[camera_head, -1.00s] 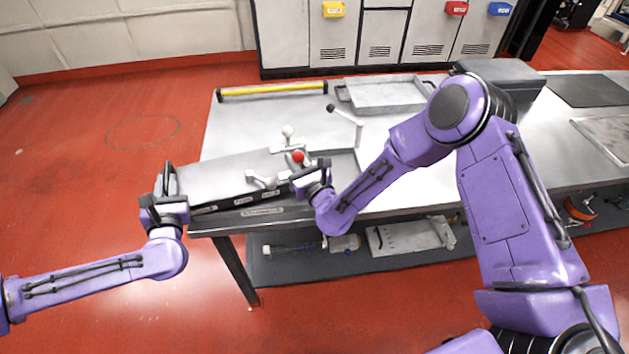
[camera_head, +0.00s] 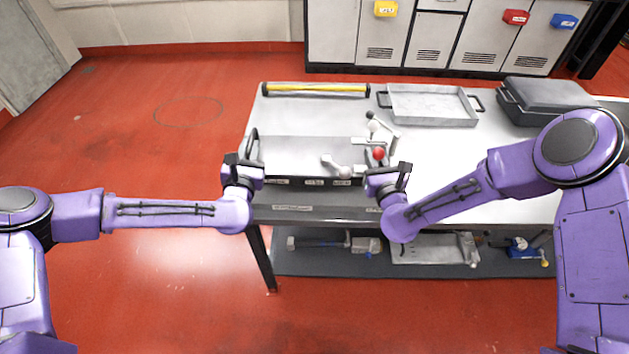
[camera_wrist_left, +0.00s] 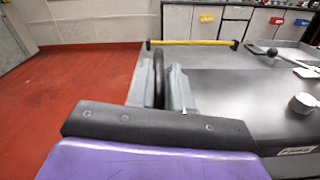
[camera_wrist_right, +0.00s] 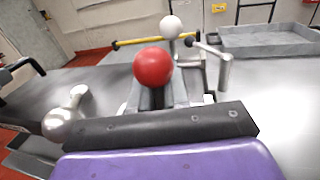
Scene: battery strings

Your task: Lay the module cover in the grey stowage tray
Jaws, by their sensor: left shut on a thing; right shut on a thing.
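The module cover (camera_head: 300,150) is a wide flat grey panel with a dark labelled front side, near the table's left edge. My left gripper (camera_head: 243,165) is shut on the black handle at the cover's left end; the handle stands between its fingers in the left wrist view (camera_wrist_left: 159,82). My right gripper (camera_head: 386,170) is shut at the cover's right end; a red ball knob (camera_wrist_right: 153,67) hides much of its grip in the right wrist view. The grey stowage tray (camera_head: 432,122), shallow with black side handles, stands at the table's back and looks empty.
Levers with a white knob (camera_wrist_right: 171,26) and a black knob (camera_head: 370,115) stand near the right gripper. A yellow bar (camera_head: 316,89) lies at the back left. A dark case (camera_head: 548,95) stands right of the tray. The lower shelf (camera_head: 330,262) holds tools.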

